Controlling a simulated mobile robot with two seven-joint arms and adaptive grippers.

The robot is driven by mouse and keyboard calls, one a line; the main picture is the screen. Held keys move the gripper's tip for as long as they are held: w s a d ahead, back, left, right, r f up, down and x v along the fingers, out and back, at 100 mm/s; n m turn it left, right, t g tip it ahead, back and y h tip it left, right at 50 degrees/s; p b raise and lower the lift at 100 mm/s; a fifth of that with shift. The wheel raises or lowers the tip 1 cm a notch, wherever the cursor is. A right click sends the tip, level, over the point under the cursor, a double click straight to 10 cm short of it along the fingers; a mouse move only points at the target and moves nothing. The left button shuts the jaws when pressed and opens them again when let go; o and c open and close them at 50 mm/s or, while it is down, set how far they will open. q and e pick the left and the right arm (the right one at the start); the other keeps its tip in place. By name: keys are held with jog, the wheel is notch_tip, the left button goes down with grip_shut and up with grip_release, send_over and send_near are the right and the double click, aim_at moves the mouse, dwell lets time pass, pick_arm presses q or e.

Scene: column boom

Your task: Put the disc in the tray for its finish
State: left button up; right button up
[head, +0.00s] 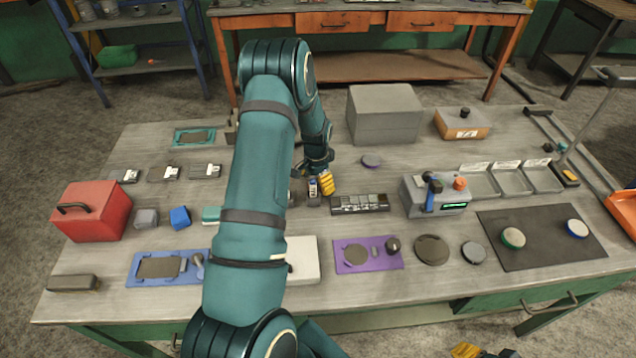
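Three shallow grey trays with white labels stand in a row at the right: left tray (482,184), middle tray (514,182), right tray (543,178). The label text is too small to read. I cannot tell which is the task's disc. My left gripper (320,187), with yellow fingertips, hangs left of the swatch strip (360,204); its opening is unclear. My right gripper (482,352) shows only partly at the bottom edge.
A grey device with a lit display (437,196) stands left of the trays. A dark mat (545,254) holds a green-rimmed and a blue-rimmed disc. A grey block (384,114) and an orange box (462,125) stand behind. My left arm hides part of the table's left half.

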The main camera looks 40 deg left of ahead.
pick_arm(q)
jog(key=c, duration=1.1)
jog(key=shift+r, duration=0.15)
